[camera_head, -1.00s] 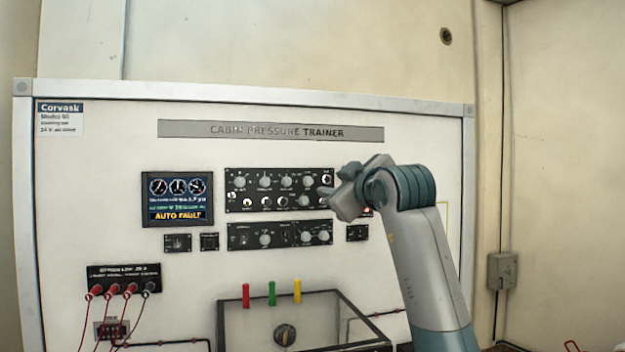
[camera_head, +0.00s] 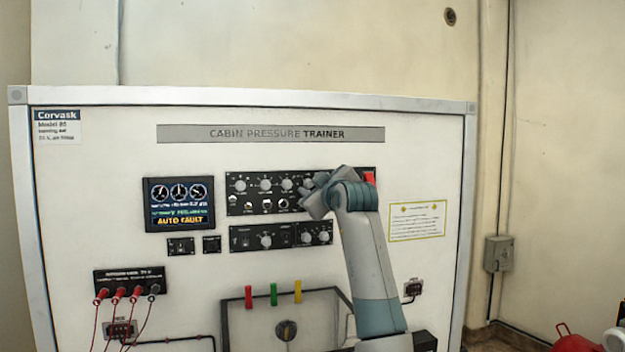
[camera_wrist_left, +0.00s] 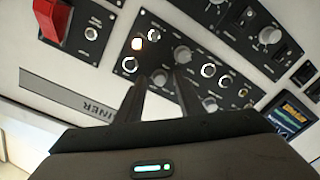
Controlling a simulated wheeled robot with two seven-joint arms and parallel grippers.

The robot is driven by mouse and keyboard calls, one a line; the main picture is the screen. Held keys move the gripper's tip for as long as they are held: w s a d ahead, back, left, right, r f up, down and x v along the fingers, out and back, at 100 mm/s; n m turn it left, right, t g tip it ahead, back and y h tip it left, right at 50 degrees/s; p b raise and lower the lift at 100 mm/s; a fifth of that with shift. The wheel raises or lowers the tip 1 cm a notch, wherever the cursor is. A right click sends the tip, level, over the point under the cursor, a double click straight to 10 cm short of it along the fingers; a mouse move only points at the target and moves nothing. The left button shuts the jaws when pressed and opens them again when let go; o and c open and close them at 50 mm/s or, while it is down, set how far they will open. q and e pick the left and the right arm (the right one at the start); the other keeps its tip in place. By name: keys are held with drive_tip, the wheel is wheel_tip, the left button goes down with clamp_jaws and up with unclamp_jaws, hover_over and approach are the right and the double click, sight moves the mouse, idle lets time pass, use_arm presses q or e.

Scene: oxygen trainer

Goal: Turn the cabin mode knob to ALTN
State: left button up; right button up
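The trainer's upper black panel (camera_head: 250,206) carries rows of knobs and switches, and a lower black panel (camera_head: 252,245) has more knobs. Labels are too small to read, so I cannot tell which knob is the cabin mode knob. My left gripper (camera_head: 314,197) is in front of the right part of the upper panel and hides some controls there. In the left wrist view its two dark fingers (camera_wrist_left: 161,80) are apart, with nothing held between them. My right gripper is not in view.
A display (camera_head: 179,203) reads AUTO FAULT. A red guard (camera_head: 369,178) is at the upper panel's right end; it also shows in the left wrist view (camera_wrist_left: 52,18). Red, green and yellow handles (camera_head: 273,294) and a larger dark knob (camera_head: 286,330) are below.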

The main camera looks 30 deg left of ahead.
use_arm(q)
drive_tip(key=shift+w, duration=0.1)
drive_tip(key=shift+a, duration=0.1)
clamp_jaws()
drive_tip(key=shift+m, duration=0.4)
drive_tip(key=m+b, duration=0.2)
drive_tip(key=m, duration=0.2)
drive_tip(key=shift+f, duration=0.1)
drive_tip(key=m+b, duration=0.1)
drive_tip(key=m, duration=0.4)
drive_tip(key=shift+t, duration=0.3)
unclamp_jaws()
